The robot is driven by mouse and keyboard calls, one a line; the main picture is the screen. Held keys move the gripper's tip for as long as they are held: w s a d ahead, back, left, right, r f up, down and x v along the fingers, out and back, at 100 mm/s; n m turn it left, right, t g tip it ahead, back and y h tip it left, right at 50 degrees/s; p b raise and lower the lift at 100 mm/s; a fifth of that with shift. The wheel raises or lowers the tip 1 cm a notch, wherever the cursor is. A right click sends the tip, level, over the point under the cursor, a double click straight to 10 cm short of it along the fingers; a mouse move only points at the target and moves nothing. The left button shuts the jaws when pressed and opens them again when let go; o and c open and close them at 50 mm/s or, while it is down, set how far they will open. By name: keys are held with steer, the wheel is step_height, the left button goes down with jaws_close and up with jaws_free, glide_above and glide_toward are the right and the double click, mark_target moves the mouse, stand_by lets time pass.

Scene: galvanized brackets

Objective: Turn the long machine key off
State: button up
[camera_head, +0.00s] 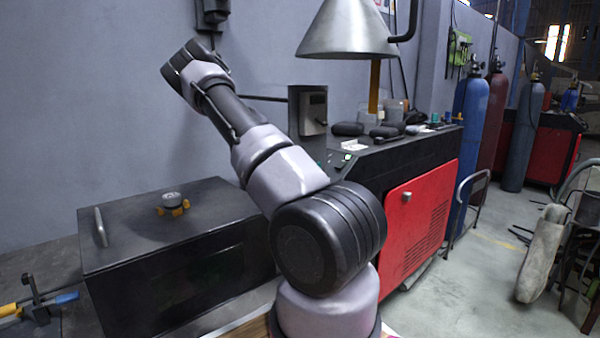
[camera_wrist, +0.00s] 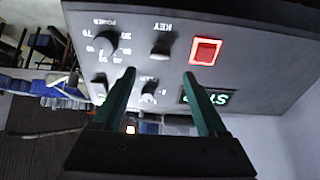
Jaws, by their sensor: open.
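In the wrist view a dark control panel (camera_wrist: 240,45) fills the upper part and shows upside down. The key (camera_wrist: 162,46) is a dark knob just below the inverted label KEY. My gripper (camera_wrist: 162,75) has two green fingers, apart, with nothing visible held between them. The key shows between and beyond the fingertips in the picture. I cannot tell the exact gap to it, or its turned position. A red square button (camera_wrist: 205,51) is lit right of the key. My gripper cannot be made out in the head view.
A power dial (camera_wrist: 106,43) is left of the key. A smaller knob (camera_wrist: 148,90) and a lit green display (camera_wrist: 207,97) are near the fingers. In the head view a black-and-red machine (camera_head: 420,215) stands right of my arm; a low black box (camera_head: 170,250) stands left.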

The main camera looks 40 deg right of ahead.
steer(key=x, duration=0.8)
steer(key=shift+c, duration=0.3)
jaws_close()
